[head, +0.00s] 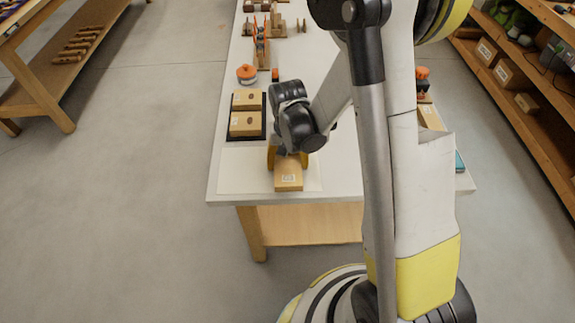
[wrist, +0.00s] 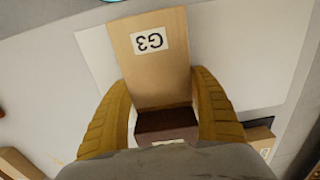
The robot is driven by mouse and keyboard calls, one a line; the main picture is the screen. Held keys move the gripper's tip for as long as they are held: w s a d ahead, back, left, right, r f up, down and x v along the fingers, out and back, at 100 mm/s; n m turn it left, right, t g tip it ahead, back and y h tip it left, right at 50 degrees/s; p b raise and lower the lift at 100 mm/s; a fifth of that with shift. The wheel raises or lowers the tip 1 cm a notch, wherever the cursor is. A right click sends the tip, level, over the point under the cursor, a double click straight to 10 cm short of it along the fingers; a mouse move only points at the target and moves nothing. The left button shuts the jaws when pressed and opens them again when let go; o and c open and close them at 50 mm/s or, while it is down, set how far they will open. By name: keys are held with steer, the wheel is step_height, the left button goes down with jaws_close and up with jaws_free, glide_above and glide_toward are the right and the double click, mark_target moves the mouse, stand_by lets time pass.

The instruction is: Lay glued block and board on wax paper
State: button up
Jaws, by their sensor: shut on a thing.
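The tan board (head: 288,178), with a white label, shows below my gripper in the head view. In the wrist view the board (wrist: 150,75) has a "G3" label and stretches away from the dark brown block (wrist: 167,122) at its near end. My gripper (wrist: 160,79) has its yellow ribbed fingers on both sides of this block and is shut on it. My gripper also shows in the head view (head: 287,158). The pale wax paper (head: 240,175) lies at the bench's near end, under the board in both views. I cannot tell whether board and paper touch.
A dark tray (head: 232,134) with tan blocks (head: 246,123) stands just behind the paper. An orange-topped jar (head: 246,73) and wooden pieces (head: 262,50) are farther back. The bench's front edge (head: 300,199) is close to the board. My arm hides part of the bench's right side.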

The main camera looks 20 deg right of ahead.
steer(key=shift+r, duration=0.15)
steer(key=o, duration=1.3)
steer(key=shift+o, duration=0.2)
step_height(320, 180, up, 12)
steer(key=p, duration=0.5)
step_height(320, 180, up, 11)
steer(key=n+t, duration=0.2)
steer(key=t, duration=0.1)
glide_above(288, 162)
steer(key=s, duration=0.5)
steer(key=s+r+n+t, duration=0.1)
steer(key=s+r+t, duration=0.3)
steer(key=s+r, duration=0.2)
steer(key=shift+s+n, duration=0.3)
steer(key=shift+s, duration=0.55)
steer(key=shift+r, duration=0.1)
